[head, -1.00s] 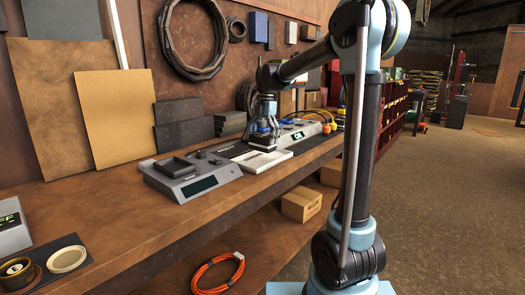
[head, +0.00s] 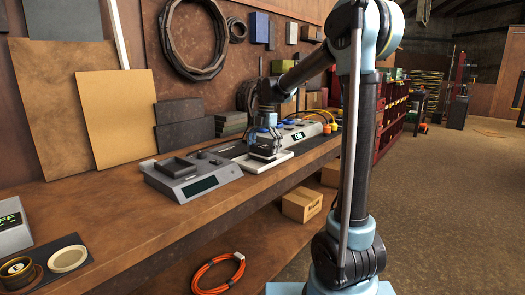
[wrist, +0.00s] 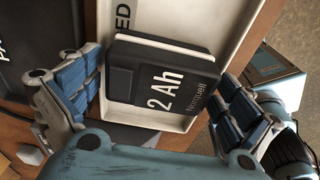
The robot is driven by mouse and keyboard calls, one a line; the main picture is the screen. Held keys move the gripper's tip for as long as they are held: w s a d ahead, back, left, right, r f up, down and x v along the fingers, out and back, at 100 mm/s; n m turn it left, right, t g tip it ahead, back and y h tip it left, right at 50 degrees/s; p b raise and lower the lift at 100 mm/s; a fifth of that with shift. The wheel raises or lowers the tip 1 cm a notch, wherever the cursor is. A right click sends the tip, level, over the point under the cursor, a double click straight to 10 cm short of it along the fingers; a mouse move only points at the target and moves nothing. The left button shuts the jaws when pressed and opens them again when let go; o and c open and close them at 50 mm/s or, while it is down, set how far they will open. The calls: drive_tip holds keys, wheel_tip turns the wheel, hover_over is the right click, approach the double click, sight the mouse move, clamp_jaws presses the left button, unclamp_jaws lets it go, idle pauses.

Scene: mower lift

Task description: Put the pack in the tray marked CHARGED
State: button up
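The pack (wrist: 165,68) is a dark block marked "2 Ah", with a pale edge. In the wrist view it lies within the white tray (wrist: 150,115), whose rim shows the letters "ED"; the rest of the word is out of view. In the head view the pack (head: 264,153) is a dark shape low over the white tray (head: 283,158), partly hidden by my gripper (head: 265,143). In the wrist view my gripper (wrist: 158,98) has its blue-padded fingers apart, one on each side of the pack, with a gap visible at the right finger.
A grey device with a display (head: 190,178) stands left of the white tray on the bench (head: 130,222). A dark tray (wrist: 35,35) lies beside the white one. A charger with a lit display (head: 300,134) and yellow cables stands behind.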

drive_tip(key=shift+r, duration=0.1)
wheel_tip(320, 180, up, 12)
drive_tip(key=w+d, duration=0.1)
drive_tip(key=s+d+f+m+t, duration=0.1)
drive_tip(key=s+d+f+m, duration=0.3)
drive_tip(key=s+d+m, duration=0.4)
drive_tip(key=s+d+f+m+t, duration=0.1)
drive_tip(key=s+d+f+m, duration=0.5)
drive_tip(key=s+f+m, duration=0.4)
drive_tip(key=s+d+f+m+t, duration=0.1)
drive_tip(key=s+d+f+m, duration=0.5)
drive_tip(key=s+f+m, duration=0.4)
drive_tip(key=s+f, duration=0.3)
drive_tip(key=s, duration=0.2)
drive_tip(key=shift+d+f+h, duration=0.25)
drive_tip(key=shift+f+h, duration=0.1)
drive_tip(key=shift+h, duration=0.05)
